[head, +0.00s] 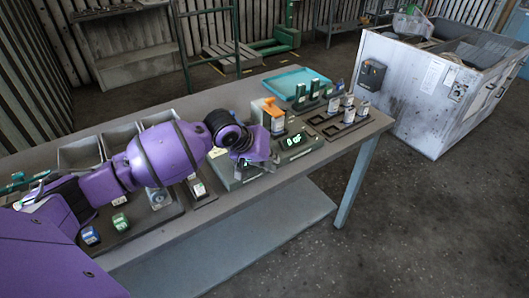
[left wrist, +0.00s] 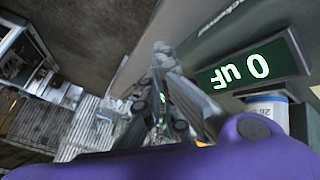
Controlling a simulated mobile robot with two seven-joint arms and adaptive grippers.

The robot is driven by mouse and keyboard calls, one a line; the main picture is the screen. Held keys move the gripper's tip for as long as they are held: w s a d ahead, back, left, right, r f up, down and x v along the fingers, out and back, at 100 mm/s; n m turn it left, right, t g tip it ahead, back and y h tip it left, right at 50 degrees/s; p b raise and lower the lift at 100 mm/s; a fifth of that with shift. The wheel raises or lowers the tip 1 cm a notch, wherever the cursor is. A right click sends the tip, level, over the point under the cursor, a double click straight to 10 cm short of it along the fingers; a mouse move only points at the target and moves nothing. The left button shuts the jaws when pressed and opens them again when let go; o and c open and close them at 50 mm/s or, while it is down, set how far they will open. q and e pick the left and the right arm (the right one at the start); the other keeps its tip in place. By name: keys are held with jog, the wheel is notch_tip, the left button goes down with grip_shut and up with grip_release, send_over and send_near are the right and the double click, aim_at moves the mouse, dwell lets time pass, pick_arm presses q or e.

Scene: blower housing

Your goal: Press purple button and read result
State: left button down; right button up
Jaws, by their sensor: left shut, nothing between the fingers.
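A grey tester with a green display (head: 297,140) stands on the table in the head view. In the left wrist view the display (left wrist: 252,66) appears upside down and reads "0 uF". My left gripper (head: 256,158) is over the near left part of the tester, left of the display; its shut, empty fingers (left wrist: 165,105) show in the left wrist view. I cannot make out the purple button; the purple arm and gripper cover part of the tester. A white labelled can (head: 277,126) stands behind the gripper, beside an orange part (head: 270,108). My right gripper is not seen.
Several cans stand in a dark rack (head: 330,127) right of the tester. A teal tray (head: 297,83) lies behind it. Grey bins (head: 80,154) and small green and blue parts (head: 90,236) lie around my left arm. The table's front edge is clear.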

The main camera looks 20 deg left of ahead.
pick_arm(q)
jog(key=w+a+r+n+t, duration=0.1)
jog(key=w+a+r+n, duration=0.1)
jog(key=w+r, duration=0.6)
notch_tip(320, 180, up, 3)
jog(key=shift+w+a+f+t, duration=0.2)
jog(key=shift+a+t, duration=0.1)
jog(key=shift+a, duration=0.6)
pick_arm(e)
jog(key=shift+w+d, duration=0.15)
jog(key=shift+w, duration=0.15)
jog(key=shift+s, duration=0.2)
